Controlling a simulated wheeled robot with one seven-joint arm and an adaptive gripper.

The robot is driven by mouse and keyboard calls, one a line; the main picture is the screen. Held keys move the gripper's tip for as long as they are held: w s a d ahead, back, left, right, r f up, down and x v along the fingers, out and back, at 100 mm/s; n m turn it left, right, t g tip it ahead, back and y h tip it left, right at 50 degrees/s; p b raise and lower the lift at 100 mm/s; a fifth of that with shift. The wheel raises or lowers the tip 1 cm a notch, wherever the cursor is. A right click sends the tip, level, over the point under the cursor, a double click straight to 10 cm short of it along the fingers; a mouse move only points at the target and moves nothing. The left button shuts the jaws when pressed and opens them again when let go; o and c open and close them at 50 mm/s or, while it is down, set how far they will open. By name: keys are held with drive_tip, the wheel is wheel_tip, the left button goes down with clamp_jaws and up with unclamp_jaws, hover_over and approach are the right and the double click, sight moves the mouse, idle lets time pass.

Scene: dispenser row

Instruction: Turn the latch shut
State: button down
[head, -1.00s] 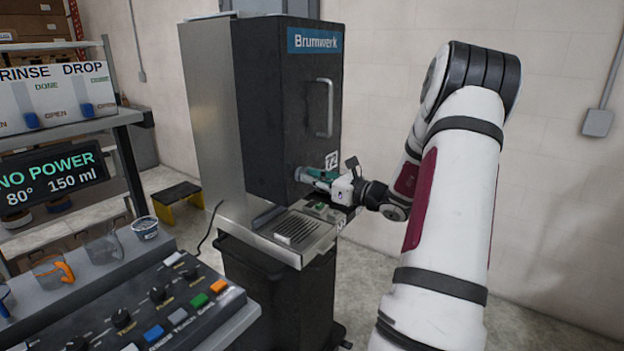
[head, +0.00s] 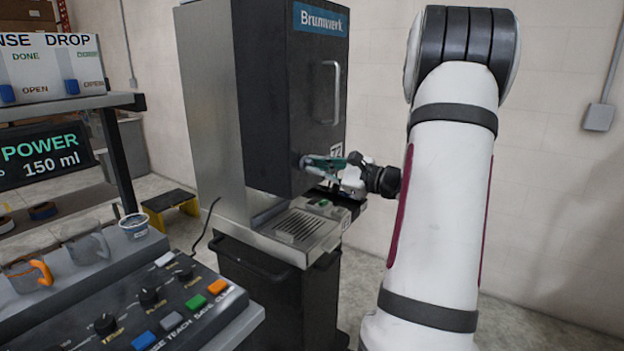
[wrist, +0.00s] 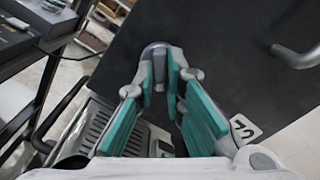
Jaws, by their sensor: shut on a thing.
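The black dispenser door (head: 290,90) with the Brumwerk label is closed against its cabinet. The latch (wrist: 154,52), a small grey piece with a rounded end, sits low on the door face. In the head view only its dark end (head: 304,162) shows, at the door's lower front; the fingers cover the rest. My gripper (head: 322,163) reaches it from the right. In the wrist view the teal-padded fingers of my gripper (wrist: 160,80) are shut on the latch from both sides. The latch's exact angle is hard to tell.
A door handle (head: 338,92) stands out above the gripper. A drip tray (head: 297,226) juts out below it. A control panel (head: 160,305) with knobs and buttons, and cups behind it, fill the lower left.

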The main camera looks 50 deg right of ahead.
drive_tip(key=n+b, duration=1)
drive_tip(key=b, duration=0.5)
drive_tip(key=shift+f, duration=0.1)
drive_tip(key=shift+n+b, duration=0.3)
drive_tip(key=shift+b, duration=0.1)
drive_tip(key=c, duration=1.7)
unclamp_jaws()
drive_tip(key=shift+o, duration=0.2)
drive_tip(key=s+d, duration=0.1)
drive_tip(key=s, duration=1.1)
